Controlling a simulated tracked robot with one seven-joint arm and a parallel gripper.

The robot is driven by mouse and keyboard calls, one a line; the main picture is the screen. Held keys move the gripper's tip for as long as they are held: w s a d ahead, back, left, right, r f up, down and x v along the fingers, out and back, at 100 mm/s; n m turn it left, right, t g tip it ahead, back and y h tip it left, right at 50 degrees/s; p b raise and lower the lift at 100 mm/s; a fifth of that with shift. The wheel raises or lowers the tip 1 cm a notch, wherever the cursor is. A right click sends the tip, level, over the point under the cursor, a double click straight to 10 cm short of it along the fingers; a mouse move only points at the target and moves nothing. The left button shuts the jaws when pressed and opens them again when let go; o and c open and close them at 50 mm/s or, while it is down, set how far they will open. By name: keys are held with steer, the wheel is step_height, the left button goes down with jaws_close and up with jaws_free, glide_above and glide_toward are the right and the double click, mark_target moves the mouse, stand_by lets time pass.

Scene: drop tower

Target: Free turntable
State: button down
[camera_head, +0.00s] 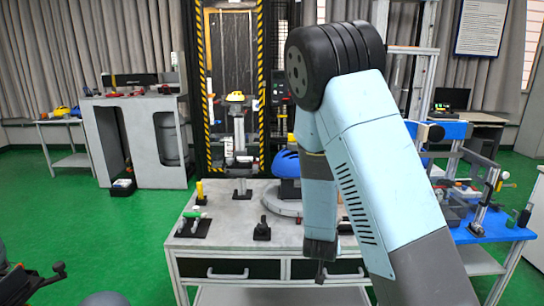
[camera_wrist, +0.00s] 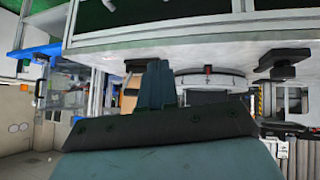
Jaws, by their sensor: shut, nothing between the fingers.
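The turntable (camera_head: 285,208) is a grey round disc on the workbench, partly hidden behind my arm. A blue helmet (camera_head: 286,163) rests above it on a dark support. In the wrist view, which looks upside down, the turntable's curved rim (camera_wrist: 236,82) shows beyond my fingers, with a small red part (camera_wrist: 208,69) near it. My gripper (camera_head: 320,278) points down in front of the bench's front edge, over the drawer fronts. Its fingers also show in the wrist view (camera_wrist: 155,85), shut and empty, apart from the turntable.
A drop tower (camera_head: 205,90) with striped posts stands behind. A blue table (camera_head: 500,225) with clamps is at right. Green floor is open at left.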

steer(key=s+r+g+y, duration=0.15)
steer(key=s+r, duration=0.25)
steer(key=r, duration=0.6)
steer(key=s+r+y, duration=0.3)
steer(key=s+r, duration=0.1)
steer(key=r, duration=0.7)
steer(key=s+d+r, duration=0.3)
steer(key=s+r, duration=0.3)
steer(key=s, duration=0.4)
steer(key=s+d+r+n+g+h, duration=0.1)
steer(key=s+d+r, duration=0.2)
steer(key=s+r, duration=0.3)
steer(key=s, duration=0.4)
steer(key=shift+r, duration=0.2)
steer(key=shift+w, duration=0.1)
